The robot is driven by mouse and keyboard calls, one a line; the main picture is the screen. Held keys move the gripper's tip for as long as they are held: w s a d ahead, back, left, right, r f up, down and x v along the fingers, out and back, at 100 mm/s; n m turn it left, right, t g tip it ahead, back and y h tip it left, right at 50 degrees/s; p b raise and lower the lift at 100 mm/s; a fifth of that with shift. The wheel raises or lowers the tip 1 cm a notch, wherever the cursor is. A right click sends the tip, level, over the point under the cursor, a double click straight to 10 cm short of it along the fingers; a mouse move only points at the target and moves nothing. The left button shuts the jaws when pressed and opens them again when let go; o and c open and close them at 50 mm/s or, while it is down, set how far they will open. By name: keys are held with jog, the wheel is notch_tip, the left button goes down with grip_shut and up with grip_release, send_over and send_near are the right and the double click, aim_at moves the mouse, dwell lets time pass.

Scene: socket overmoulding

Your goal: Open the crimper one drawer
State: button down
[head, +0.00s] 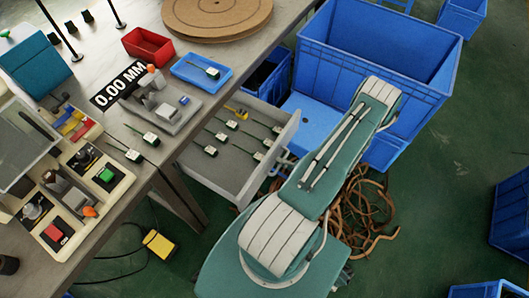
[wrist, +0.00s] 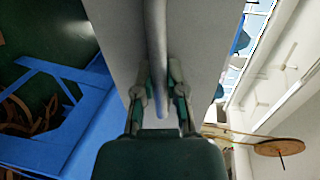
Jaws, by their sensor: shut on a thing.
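The crimper drawer (head: 281,146) is a grey box under the bench, and it stands pulled out in the head view. Several small connectors with dark green bodies and pale ends lie inside it. In the wrist view its pale front panel (wrist: 208,32) fills the middle, with a long grey bar handle (wrist: 156,45) running along it. My gripper (wrist: 159,97) has its two fingers on either side of the handle and is shut on it.
Large blue crates (head: 375,45) stand behind and right of the drawer. Brown cables (head: 362,212) lie on the green floor. The bench (head: 215,103) carries a crimping fixture (head: 160,103), a red bin (head: 148,45), a blue tray (head: 201,73) and a cardboard reel (head: 217,15).

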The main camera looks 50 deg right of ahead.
jog(key=shift+s+d+f, duration=0.1)
jog(key=shift+s, duration=1.3)
jog(key=shift+s+d+f, duration=0.1)
jog(key=shift+s, duration=1.25)
jog(key=c, duration=0.7)
grip_release()
jog(key=shift+d, duration=0.1)
jog(key=shift+r, duration=0.1)
jog(key=v, duration=1.2)
jog(key=shift+d, duration=0.1)
